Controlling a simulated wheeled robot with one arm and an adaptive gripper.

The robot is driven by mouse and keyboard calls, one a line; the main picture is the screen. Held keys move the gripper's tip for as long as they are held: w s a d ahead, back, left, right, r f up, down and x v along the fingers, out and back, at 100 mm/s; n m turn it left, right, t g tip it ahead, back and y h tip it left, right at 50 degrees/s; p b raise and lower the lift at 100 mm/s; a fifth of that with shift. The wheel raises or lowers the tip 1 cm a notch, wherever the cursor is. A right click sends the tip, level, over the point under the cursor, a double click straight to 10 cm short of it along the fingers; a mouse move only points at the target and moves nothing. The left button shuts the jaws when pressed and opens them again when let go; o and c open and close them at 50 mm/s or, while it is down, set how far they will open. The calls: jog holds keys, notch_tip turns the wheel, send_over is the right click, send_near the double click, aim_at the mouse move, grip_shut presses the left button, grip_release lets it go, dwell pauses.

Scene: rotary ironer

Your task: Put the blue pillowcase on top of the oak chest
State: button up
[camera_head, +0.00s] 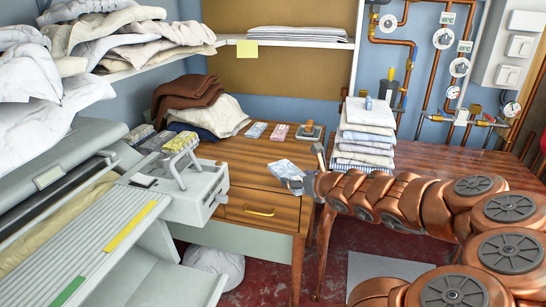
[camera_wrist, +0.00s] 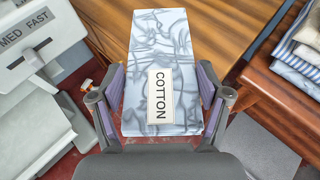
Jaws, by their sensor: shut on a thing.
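The blue pillowcase (camera_head: 284,169) is a folded, pale blue-grey patterned bundle. In the wrist view it (camera_wrist: 158,45) has a white label reading COTTON. My gripper (camera_head: 300,182) is shut on it, with one finger on each side, also in the wrist view (camera_wrist: 160,90). The oak chest (camera_head: 232,185) stands in the middle, with a drawer and brass handle. The pillowcase appears at the chest's front right edge in the head view; I cannot tell whether it touches the top. The chest's wood also shows in the wrist view (camera_wrist: 225,25).
A grey rotary ironer (camera_head: 90,220) stands left. On the chest lie brown and cream cloths (camera_head: 217,115), small blue and pink packets (camera_head: 279,131) and a stamp-like item (camera_head: 310,130). A folded linen stack (camera_head: 365,135) stands on the reddish table (camera_head: 440,160). The chest's front top looks clear.

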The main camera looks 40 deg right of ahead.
jog(key=w+d, duration=0.3)
jog(key=w+d+f+p, duration=0.1)
jog(key=w+d, duration=0.1)
jog(key=w, duration=0.2)
jog(key=w+d+p, duration=0.1)
jog(key=w+d, duration=0.2)
jog(key=w, duration=0.1)
jog(key=shift+w+d+f, duration=0.2)
jog(key=shift+d+f, duration=0.05)
jog(key=shift+d, duration=0.05)
jog(key=shift+w+d, duration=0.25)
jog(key=shift+w, duration=0.2)
jog(key=shift+w+d+f, duration=0.15)
jog(key=shift+w, duration=0.1)
jog(key=shift+s+f+b, duration=0.1)
jog(key=shift+f+b, duration=0.2)
jog(key=shift+f, duration=1.3)
jog(key=shift+f, duration=0.15)
jog(key=o, duration=1.1)
jog(key=shift+o, duration=0.2)
